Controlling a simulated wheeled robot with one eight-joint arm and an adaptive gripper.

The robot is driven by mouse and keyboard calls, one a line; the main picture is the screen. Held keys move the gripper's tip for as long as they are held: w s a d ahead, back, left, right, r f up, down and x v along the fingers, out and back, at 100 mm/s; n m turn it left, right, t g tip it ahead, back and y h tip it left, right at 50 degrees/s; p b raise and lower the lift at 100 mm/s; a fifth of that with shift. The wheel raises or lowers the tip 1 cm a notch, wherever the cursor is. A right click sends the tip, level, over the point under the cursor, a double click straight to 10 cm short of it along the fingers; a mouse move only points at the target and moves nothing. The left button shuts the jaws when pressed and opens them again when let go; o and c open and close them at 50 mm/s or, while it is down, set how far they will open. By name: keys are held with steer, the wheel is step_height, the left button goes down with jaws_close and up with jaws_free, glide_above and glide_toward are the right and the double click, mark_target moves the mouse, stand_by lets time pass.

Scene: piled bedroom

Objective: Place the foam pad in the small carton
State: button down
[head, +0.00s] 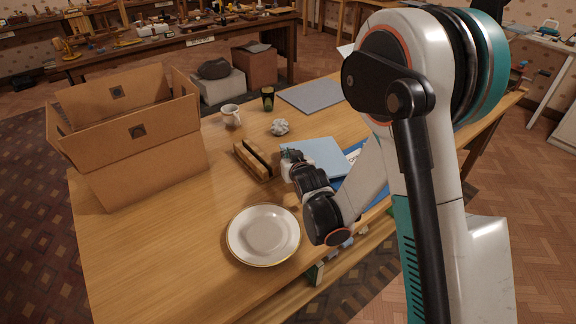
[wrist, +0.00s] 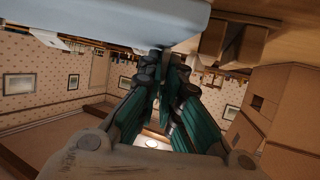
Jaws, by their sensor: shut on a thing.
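The foam pad, a flat light-blue slab (head: 325,156), lies at the middle right of the table in the head view. In the wrist view it fills the upper left (wrist: 110,16). My gripper (head: 287,157) is at the pad's left edge, its fingers close together; in the wrist view the fingertips (wrist: 167,58) meet at the pad's edge and are shut on it. The exact contact is partly hidden. The small carton (head: 150,165), brown cardboard with its flaps open, stands on the table's left; it also shows at the right in the wrist view (wrist: 285,105).
A brown wooden holder (head: 245,160) stands just left of my gripper. A white plate (head: 263,234) lies in front. A mug (head: 231,116), a dark glass (head: 268,98), a crumpled ball (head: 280,127) and a grey slab (head: 311,95) are behind. A blue folder (head: 376,191) lies beside the pad.

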steer(key=shift+f+b, duration=0.3)
steer(key=shift+f, duration=0.95)
steer(key=shift+f, duration=0.1)
steer(key=c, duration=2.1)
jaws_free()
steer(key=shift+o, duration=0.2)
